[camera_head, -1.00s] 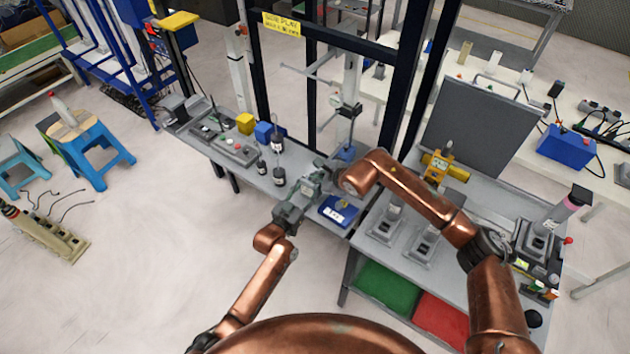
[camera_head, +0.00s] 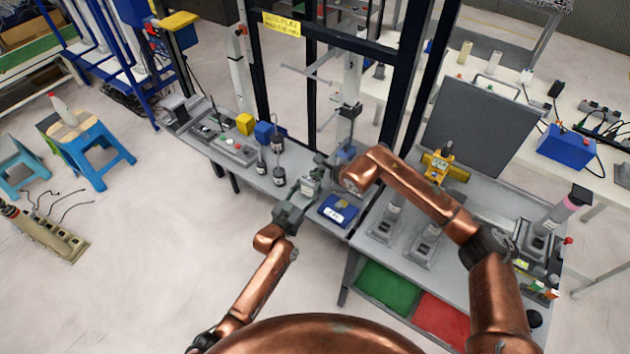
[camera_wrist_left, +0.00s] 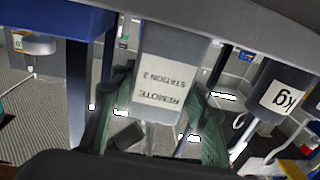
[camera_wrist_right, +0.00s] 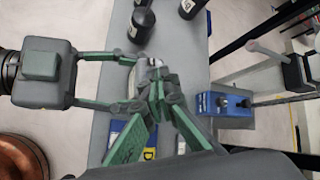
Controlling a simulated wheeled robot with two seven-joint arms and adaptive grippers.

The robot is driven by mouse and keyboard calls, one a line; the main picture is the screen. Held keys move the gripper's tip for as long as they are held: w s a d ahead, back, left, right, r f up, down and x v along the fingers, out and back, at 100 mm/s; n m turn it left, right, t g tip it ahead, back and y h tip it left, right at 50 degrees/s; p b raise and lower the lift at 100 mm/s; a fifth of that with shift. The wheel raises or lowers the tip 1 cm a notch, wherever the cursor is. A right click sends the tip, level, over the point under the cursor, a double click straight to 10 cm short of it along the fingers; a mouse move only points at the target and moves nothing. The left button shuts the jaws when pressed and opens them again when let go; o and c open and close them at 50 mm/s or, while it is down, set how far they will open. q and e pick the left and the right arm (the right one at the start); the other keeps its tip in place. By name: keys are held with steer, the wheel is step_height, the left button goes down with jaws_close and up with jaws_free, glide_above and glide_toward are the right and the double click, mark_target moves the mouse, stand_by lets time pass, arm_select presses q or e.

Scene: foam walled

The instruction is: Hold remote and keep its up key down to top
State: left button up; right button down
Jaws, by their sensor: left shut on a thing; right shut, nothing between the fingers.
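The remote (camera_wrist_left: 170,75) is a grey box with a white label reading "REMOTE STATION 2", upside down in the left wrist view. My left gripper (camera_head: 312,182) is shut on it, a green finger on each side. My right gripper (camera_wrist_right: 156,88) is shut and empty, its fingertips together at the remote, beside the left fingertips. It also shows in the head view (camera_head: 329,171). The right fingers cover much of the remote in the right wrist view; the up key is hidden, and I cannot tell whether the fingertips press it.
A blue box with a white display (camera_head: 338,211) lies just below the grippers. A pale column (camera_head: 350,75) stands behind them within a dark frame (camera_head: 400,80). Dark weights (camera_head: 279,176) stand on the bench to the left. A blue block with knobs (camera_wrist_right: 225,103) is close right.

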mark_target(316, 182)
steer(key=shift+r, duration=2.45)
arm_select(q)
steer(key=o, duration=1.3)
steer(key=shift+s, duration=0.1)
